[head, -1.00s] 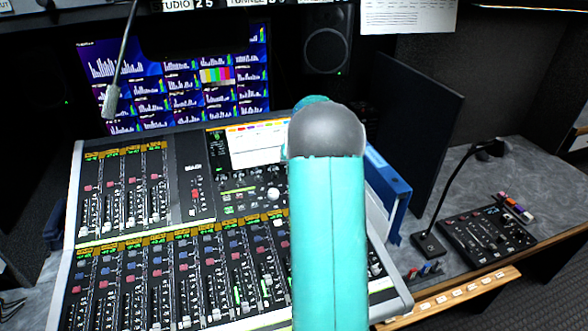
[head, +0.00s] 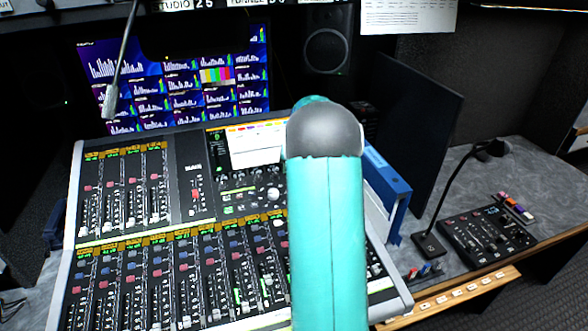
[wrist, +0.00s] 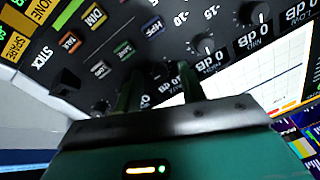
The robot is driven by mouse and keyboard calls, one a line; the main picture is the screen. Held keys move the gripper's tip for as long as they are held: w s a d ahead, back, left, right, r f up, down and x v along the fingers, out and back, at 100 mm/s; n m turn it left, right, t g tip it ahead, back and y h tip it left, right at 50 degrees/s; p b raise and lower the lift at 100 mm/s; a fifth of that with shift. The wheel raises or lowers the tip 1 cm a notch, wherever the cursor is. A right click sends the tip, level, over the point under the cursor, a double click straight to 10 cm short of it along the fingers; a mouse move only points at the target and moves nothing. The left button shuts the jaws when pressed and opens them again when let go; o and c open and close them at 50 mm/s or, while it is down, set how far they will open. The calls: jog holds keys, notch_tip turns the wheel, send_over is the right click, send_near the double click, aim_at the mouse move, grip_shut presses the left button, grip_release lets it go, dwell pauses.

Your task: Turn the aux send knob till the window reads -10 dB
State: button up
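The mixing console (head: 190,175) fills the left and middle of the head view. In the wrist view, its dark panel shows a row of small round knobs, one (wrist: 203,45) right of centre, with rotated white labels and "0 dB" readouts (wrist: 253,42). I cannot tell which knob is the aux send or what its window reads. My gripper (wrist: 158,88) reaches up over the panel in the wrist view. Its two dark fingers stand apart, with a readout and dark panel showing between them. Whether they touch a knob is unclear. My arm hides the gripper in the head view.
A blue binder (head: 388,190) stands right of the console. A gooseneck microphone (head: 455,185) and a small control box (head: 487,234) are on the desk at right. Another microphone (head: 112,100) hangs before the meter screen (head: 180,80).

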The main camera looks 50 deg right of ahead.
jog(key=v, duration=1.4)
jog(key=shift+f, duration=0.15)
jog(key=s+a+r+n+y, duration=0.15)
jog(key=a+r, duration=0.25)
jog(key=a, duration=0.9)
jog(key=s+a+r+n+h, duration=0.1)
jog(key=s+a+r+n, duration=0.2)
jog(key=a, duration=0.9)
jog(key=s+a+f+n+t+y, duration=0.1)
jog(key=s+a+n, duration=0.4)
jog(key=s+a, duration=0.9)
jog(key=a+f, duration=0.1)
jog(key=a, duration=0.2)
jog(key=shift+a+f, duration=0.2)
jog(key=shift+a, duration=0.2)
